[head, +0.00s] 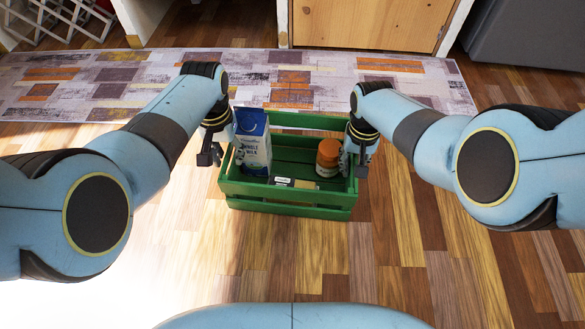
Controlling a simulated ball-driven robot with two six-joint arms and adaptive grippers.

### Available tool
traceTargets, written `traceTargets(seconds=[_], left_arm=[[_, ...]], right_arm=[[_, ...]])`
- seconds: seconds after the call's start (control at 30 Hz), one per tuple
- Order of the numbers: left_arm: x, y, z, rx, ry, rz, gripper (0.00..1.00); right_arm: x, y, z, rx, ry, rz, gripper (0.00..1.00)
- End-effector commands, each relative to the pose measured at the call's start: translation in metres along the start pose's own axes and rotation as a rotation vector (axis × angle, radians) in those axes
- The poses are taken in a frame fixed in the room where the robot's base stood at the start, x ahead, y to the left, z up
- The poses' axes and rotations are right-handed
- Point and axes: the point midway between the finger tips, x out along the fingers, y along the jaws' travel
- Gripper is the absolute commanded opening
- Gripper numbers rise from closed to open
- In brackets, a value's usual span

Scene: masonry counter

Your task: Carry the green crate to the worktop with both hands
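The green crate (290,205) is slatted and hangs or stands in front of me between my two arms, over the wooden floor. It holds a blue and white milk carton (254,145) at the left, an orange jar (327,158) with a white label at the right, and a small dark and yellowish item (292,182) near the front wall. My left gripper (212,155) is at the crate's left end. My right gripper (357,160) is at its right end. The fingertips are partly hidden by the hands and crate walls, so their grip is unclear.
A patterned rug (290,80) lies beyond the crate on the wooden floor (400,285). A wooden cabinet door (370,22) and a grey appliance (530,35) stand at the back. A white lattice rack (60,20) is at the back left. No worktop shows.

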Motion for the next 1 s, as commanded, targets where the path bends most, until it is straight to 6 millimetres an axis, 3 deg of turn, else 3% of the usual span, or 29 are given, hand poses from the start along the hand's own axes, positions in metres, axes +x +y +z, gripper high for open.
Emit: traceTargets(seconds=[0.07, 0.17, 0.3, 0.8, 1.0], left_arm=[[0.000, 0.000, 0.000, 0.000, 0.000, 0.000, 0.32], [0.000, 0.000, 0.000, 0.000, 0.000, 0.000, 0.19], [0.000, 0.000, 0.000, 0.000, 0.000, 0.000, 0.01], [-0.003, 0.000, -0.003, 0.000, 0.006, 0.000, 0.00], [-0.015, -0.001, -0.008, 0.000, 0.018, -0.002, 0.00]], right_arm=[[0.000, 0.000, 0.000, 0.000, 0.000, 0.000, 0.11], [0.000, 0.000, 0.000, 0.000, -0.001, 0.000, 0.00], [0.000, 0.000, 0.000, 0.000, -0.001, 0.000, 0.00], [-0.002, -0.001, -0.002, 0.000, 0.003, -0.001, 0.00], [-0.014, -0.001, -0.008, 0.000, 0.015, -0.002, 0.00]])
